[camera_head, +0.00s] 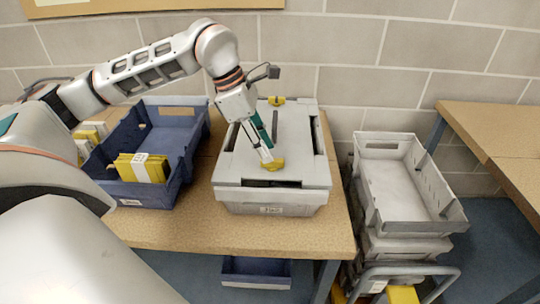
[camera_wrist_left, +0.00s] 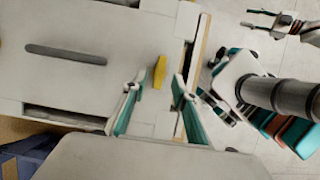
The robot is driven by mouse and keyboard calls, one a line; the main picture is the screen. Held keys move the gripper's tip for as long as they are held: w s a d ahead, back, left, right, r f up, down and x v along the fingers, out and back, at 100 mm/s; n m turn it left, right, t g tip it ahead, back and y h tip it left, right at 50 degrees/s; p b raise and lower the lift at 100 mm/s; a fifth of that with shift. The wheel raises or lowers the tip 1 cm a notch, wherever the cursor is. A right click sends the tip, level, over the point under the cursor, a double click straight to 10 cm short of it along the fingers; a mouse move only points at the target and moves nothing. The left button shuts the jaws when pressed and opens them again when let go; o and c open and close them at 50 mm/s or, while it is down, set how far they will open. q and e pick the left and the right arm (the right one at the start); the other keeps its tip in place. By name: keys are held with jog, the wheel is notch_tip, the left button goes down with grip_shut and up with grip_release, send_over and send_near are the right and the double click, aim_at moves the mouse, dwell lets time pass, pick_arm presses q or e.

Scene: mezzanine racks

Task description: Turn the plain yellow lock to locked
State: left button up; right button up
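A grey lidded box (camera_head: 225,176) stands on the table, with a yellow lock (camera_head: 273,164) at the front of its lid. A second yellow piece (camera_head: 277,100) sits at the lid's back edge. My left gripper (camera_head: 267,156) points down at the front lock. In the left wrist view, its open fingers (camera_wrist_left: 156,86) stand on either side of this lock (camera_wrist_left: 159,72), with gaps visible. The lock looks like a short upright bar there. I cannot tell contact. My right gripper (camera_wrist_left: 262,18) shows small at the wrist view's top right, its fingers apart.
A blue crate (camera_head: 130,190) with yellow-and-white packs (camera_head: 141,168) stands left of the box on the wooden table (camera_head: 240,232). Stacked grey trays (camera_head: 375,228) stand at the right. Another wooden table (camera_head: 490,130) is further right. A brick wall (camera_head: 350,40) closes the back.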

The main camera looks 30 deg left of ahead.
aim_at(280, 172)
pick_arm(q)
jog(key=shift+x, duration=1.7)
grip_shut()
